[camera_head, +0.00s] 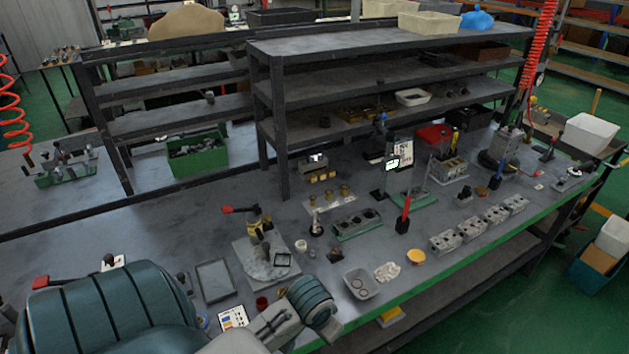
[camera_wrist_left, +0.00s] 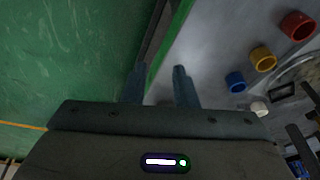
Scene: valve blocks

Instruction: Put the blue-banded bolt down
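In the left wrist view my left gripper (camera_wrist_left: 160,75) has its two fingers apart, and I see nothing between them. It is over the green front edge of the bench (camera_wrist_left: 174,45). In the head view the gripper fingers are hidden behind my own arm links. I cannot make out a blue-banded bolt in either view. In the left wrist view a blue ring-shaped piece (camera_wrist_left: 236,82) lies on the bench to the right of the fingers, apart from them. My right gripper is in neither view.
Beside the blue piece are yellow (camera_wrist_left: 263,60), red (camera_wrist_left: 298,25) and white (camera_wrist_left: 258,109) ring-shaped pieces. Green floor lies beyond the front edge.

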